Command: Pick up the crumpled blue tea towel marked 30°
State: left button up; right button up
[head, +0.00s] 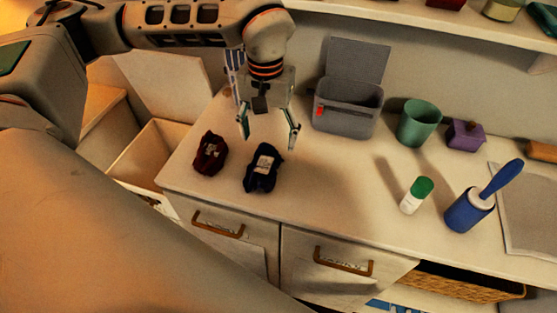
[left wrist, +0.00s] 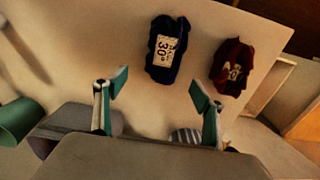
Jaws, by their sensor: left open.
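The crumpled dark blue tea towel (head: 261,178) lies on the white counter near its front edge. In the left wrist view the blue towel (left wrist: 167,60) shows a pale label reading 30°. A crumpled dark red cloth (head: 210,154) lies to its left in the head view; the left wrist view shows it (left wrist: 232,68) with a label too small to read surely. My left gripper (head: 269,138) is open and empty above the counter, just behind the blue towel. Its two fingers (left wrist: 158,98) point toward the blue towel in the left wrist view. My right gripper is not in view.
A grey lidded bin (head: 346,108), a green cup (head: 418,122) and a purple box (head: 466,135) stand along the back. The counter (head: 330,185) right of the towel is clear.

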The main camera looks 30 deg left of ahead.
aim_at(267, 154)
pick_arm(q)
jog(key=f, duration=0.7)
jog(key=shift+s+a+f, duration=0.15)
jog(key=shift+s+f, duration=0.15)
jog(key=shift+s, duration=0.05)
jog(key=shift+c, duration=0.3)
jog(key=c, duration=1.2)
